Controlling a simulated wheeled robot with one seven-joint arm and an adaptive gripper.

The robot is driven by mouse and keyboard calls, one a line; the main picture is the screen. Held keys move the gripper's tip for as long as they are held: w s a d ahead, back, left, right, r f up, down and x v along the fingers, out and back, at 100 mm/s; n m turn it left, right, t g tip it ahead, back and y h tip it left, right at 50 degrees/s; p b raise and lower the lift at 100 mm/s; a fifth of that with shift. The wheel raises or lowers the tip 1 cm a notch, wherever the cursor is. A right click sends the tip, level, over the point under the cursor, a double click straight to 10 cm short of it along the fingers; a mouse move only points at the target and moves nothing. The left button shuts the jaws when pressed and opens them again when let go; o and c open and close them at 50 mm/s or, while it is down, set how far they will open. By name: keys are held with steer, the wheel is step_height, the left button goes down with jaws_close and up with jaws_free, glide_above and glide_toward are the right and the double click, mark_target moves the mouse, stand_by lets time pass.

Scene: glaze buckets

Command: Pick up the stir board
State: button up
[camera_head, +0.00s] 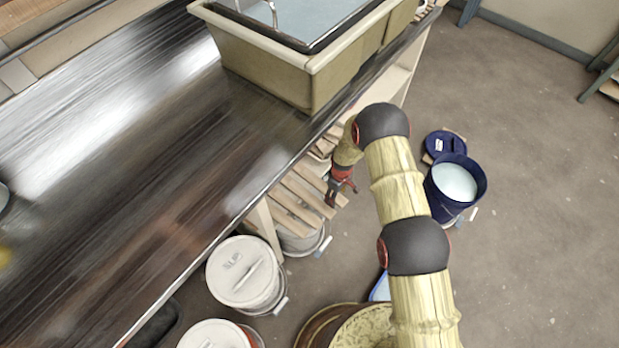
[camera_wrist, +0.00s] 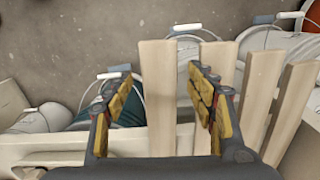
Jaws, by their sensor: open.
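Several pale wooden boards (camera_head: 291,196) lie side by side at the shelf below the counter in the head view. In the wrist view one pale board (camera_wrist: 158,110) stands between the two fingers of my gripper (camera_wrist: 160,85). The fingers are open, and a gap shows on the board's left. Another board (camera_wrist: 222,66) is just to the right, partly behind the right finger. In the head view my gripper (camera_head: 333,198) is beside the counter, pointing down over the ends of the boards. I cannot tell which board is the stir board, or whether a finger touches one.
The dark shiny counter (camera_head: 110,150) lies left of my arm, with a beige sink (camera_head: 270,72) on it. White lidded buckets (camera_head: 240,272) stand below. An open blue bucket (camera_head: 456,184) and its lid (camera_head: 443,144) are at right.

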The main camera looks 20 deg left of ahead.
steer(key=c, duration=0.3)
jaws_close()
stand_by(0.5)
